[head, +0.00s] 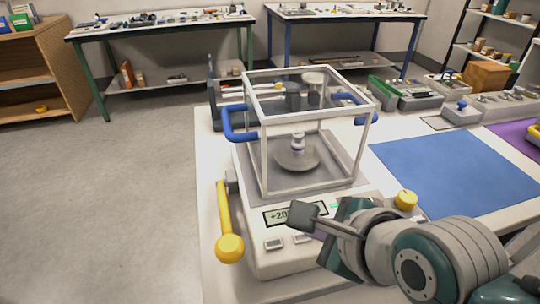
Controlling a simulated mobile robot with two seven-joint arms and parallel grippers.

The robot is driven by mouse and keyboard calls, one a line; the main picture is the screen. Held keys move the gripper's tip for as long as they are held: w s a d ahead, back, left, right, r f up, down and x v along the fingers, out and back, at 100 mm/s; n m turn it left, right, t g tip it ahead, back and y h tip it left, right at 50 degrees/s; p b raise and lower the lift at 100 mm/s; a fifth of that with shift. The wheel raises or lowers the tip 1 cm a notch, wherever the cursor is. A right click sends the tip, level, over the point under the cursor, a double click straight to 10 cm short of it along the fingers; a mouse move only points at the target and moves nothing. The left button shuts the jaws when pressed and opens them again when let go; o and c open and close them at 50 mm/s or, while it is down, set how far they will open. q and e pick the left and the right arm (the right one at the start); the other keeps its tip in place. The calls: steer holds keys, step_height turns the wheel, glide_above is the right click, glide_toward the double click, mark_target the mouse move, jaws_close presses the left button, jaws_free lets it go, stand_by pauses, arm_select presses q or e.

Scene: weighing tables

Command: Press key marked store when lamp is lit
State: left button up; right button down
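A white balance (280,262) stands on the white table, with a clear box with white edges (254,140) over its pan (285,161). A small grey and white weight or vial (298,143) stands on the pan. The display (278,217) shows "+20", the rest covered by my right gripper. A small green spot (337,205) shows right of the display; I cannot tell if it is a lit lamp. Two keys (274,244) show below the display, labels unreadable; others may be hidden. My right gripper (303,216) is over the panel front, its opening unclear. My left gripper is not in view.
A yellow-ended lever (229,248) stands at the balance's left side. Blue handles (237,123) stick out from the box. A yellow knob (405,199) is close to my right wrist. A blue mat (450,168) lies bare to the right. Trays (418,98) stand behind it.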

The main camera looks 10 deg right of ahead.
stand_by(0.5)
steer(key=shift+f, duration=0.15)
steer(key=shift+f, duration=0.25)
stand_by(0.4)
steer(key=shift+f+b, duration=0.3)
steer(key=shift+f, duration=0.1)
stand_by(0.6)
steer(key=shift+r+p, duration=0.75)
steer(key=shift+p, duration=0.2)
